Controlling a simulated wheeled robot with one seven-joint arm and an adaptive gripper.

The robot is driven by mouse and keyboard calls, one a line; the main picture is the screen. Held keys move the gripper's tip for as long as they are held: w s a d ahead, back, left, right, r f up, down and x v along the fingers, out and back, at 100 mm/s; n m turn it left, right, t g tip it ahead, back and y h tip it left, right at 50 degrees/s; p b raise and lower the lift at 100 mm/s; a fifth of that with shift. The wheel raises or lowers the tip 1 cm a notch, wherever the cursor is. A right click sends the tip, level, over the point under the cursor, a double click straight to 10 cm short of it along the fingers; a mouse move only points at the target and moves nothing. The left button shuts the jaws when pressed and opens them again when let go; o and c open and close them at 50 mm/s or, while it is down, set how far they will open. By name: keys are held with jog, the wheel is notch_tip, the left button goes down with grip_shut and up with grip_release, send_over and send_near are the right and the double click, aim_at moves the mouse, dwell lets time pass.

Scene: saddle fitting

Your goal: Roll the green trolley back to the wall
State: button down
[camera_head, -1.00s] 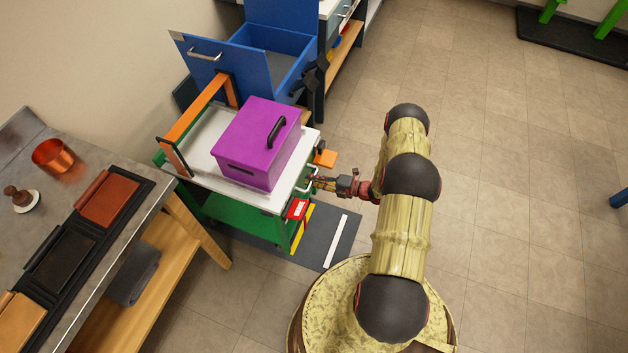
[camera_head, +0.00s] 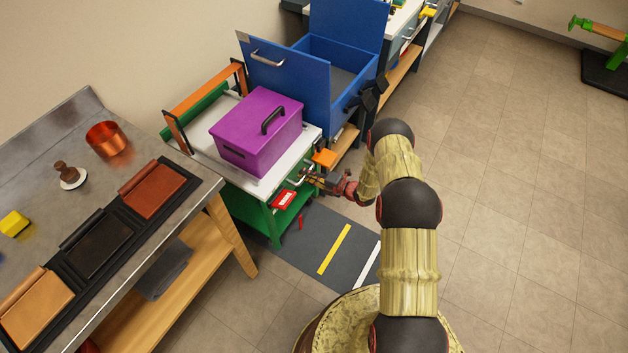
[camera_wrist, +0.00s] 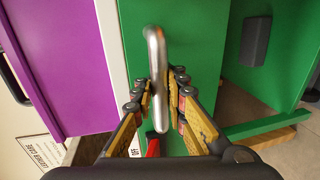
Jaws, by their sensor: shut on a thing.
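The green trolley (camera_head: 258,213) stands near the wall, between the metal workbench and the blue chest, with a white top and an orange-and-green frame at its back. A purple box (camera_head: 252,150) with a black handle rests on its top. My gripper (camera_head: 305,178) is at the trolley's front end. In the wrist view my gripper (camera_wrist: 159,100) has its fingers on both sides of the trolley's metal handle (camera_wrist: 156,45), shut on it. The trolley's green end panel (camera_wrist: 195,40) fills the middle of that view.
The workbench (camera_head: 92,265) with leather pads and a copper pot (camera_head: 107,140) stands close at the left. A blue chest (camera_head: 350,75) with an open lid stands close behind right. A dark floor mat (camera_head: 300,245) with yellow and white stripes lies in front.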

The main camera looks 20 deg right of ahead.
jog(key=shift+w+a+r, duration=0.15)
jog(key=shift+w+a, duration=0.45)
jog(key=shift+w, duration=0.3)
jog(key=c, duration=1.8)
grip_release()
jog(key=shift+s, duration=0.1)
jog(key=shift+s+d, duration=0.1)
jog(key=v, duration=1.1)
jog(key=shift+s+d, duration=0.25)
jog(key=shift+s, duration=0.1)
